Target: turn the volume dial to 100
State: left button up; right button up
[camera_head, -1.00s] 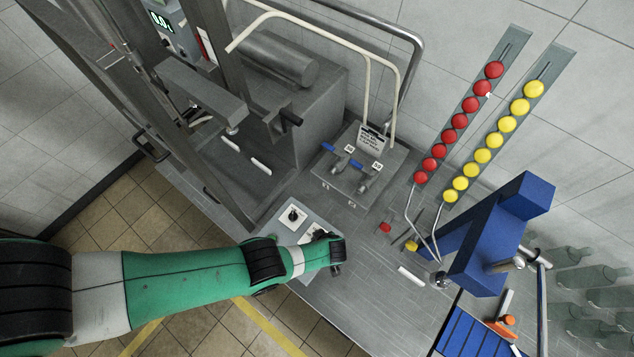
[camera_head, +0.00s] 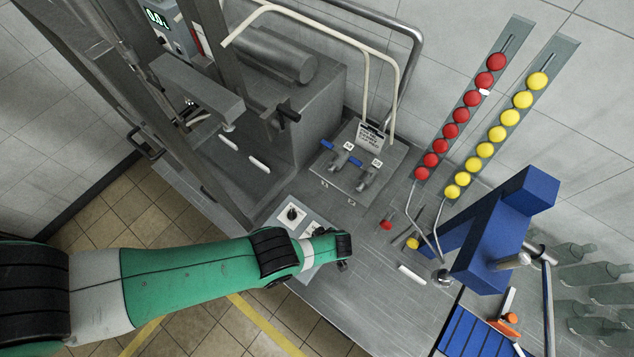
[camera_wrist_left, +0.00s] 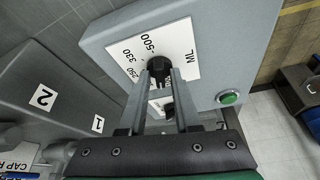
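The control panel (camera_head: 283,224) sits at the bench's front edge. One black dial (camera_head: 292,214) on a white plate shows there, clear of my arm. My left gripper (camera_head: 343,262) is just right of it, partly covering the panel. In the left wrist view, a black dial (camera_wrist_left: 159,66) sits on a white plate marked 250, 330, 500 and ML; its pointer is unclear. My left gripper (camera_wrist_left: 162,78) has its fingers apart, with the tips beside this dial's lower edge; contact cannot be told. A second black knob (camera_wrist_left: 168,108) shows between the fingers. My right gripper is not in view.
A green button (camera_wrist_left: 229,98) is on the same panel. A valve box (camera_head: 345,180) with blue-handled taps stands behind the panel. A display (camera_head: 157,18) reads about 0.0.

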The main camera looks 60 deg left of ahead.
pick_arm(q)
jog(key=shift+o, duration=0.7)
jog(key=p+v, duration=0.6)
jog(key=v, duration=0.1)
jog(key=shift+r, duration=0.25)
jog(key=shift+d, duration=0.15)
